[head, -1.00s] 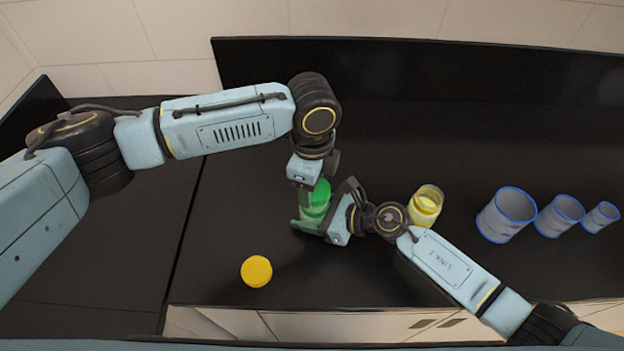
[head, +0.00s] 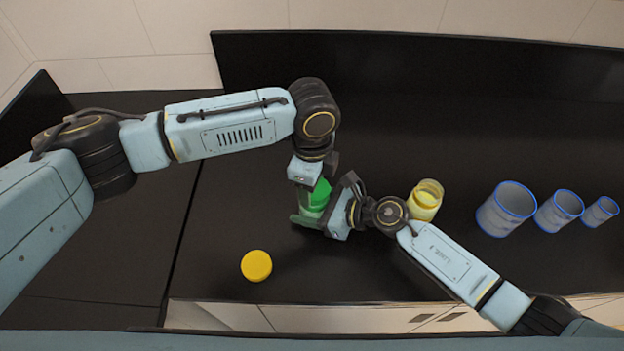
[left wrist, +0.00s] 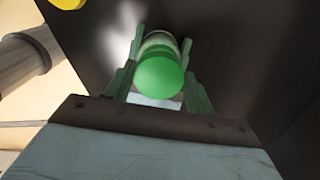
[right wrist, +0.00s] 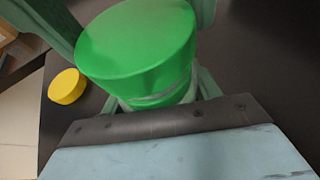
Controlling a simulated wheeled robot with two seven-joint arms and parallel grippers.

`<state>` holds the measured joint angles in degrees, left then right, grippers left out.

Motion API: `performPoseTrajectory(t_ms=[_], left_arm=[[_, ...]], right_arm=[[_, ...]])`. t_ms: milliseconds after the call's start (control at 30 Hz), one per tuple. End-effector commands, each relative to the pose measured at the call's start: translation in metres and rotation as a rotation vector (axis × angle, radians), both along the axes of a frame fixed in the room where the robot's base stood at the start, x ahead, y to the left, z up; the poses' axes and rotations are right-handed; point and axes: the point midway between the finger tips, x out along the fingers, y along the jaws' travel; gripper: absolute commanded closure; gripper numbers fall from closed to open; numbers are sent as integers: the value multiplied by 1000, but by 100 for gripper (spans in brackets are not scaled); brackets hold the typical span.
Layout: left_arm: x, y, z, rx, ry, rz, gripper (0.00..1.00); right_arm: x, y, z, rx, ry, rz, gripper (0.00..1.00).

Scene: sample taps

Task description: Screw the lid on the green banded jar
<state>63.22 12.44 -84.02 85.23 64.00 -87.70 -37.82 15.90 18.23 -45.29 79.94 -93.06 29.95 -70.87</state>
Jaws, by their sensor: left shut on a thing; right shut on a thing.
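A green lid (head: 320,193) sits on top of the green banded jar (head: 311,212), level and in line with it. The lid's wide top shows in the right wrist view (right wrist: 137,42), with the jar's banded upper part (right wrist: 165,94) just below. Whether the lid is fully seated I cannot tell. My left gripper (head: 312,184) comes from above and is shut on the lid; its fingers flank the lid in the left wrist view (left wrist: 160,78). My right gripper (head: 314,216) is shut around the jar from the side. The jar's lower part is mostly hidden by its fingers.
A loose yellow lid (head: 256,266) lies on the black counter (head: 220,225) near the front edge. A yellow jar (head: 426,200) stands just behind my right wrist. Three blue-rimmed grey cups (head: 506,210) stand at the right. The counter's back is clear.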

Motion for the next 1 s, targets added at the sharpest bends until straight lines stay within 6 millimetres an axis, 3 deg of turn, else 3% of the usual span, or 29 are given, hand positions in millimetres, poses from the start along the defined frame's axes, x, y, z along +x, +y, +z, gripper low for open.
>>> performPoseTrajectory(t_ms=[400,433,567,1000], left_arm=[[0,0,-9,0,0,0,66],[0,0,-8,0,0,-1,66],[0,0,-8,0,0,-52,66],[4,-3,-8,0,-1,-739,66]], right_arm=[[0,0,-1,-1,1,0,79],[0,0,-1,-1,1,0,100],[0,0,-1,-1,1,0,100],[0,0,-1,-2,1,0,100]])
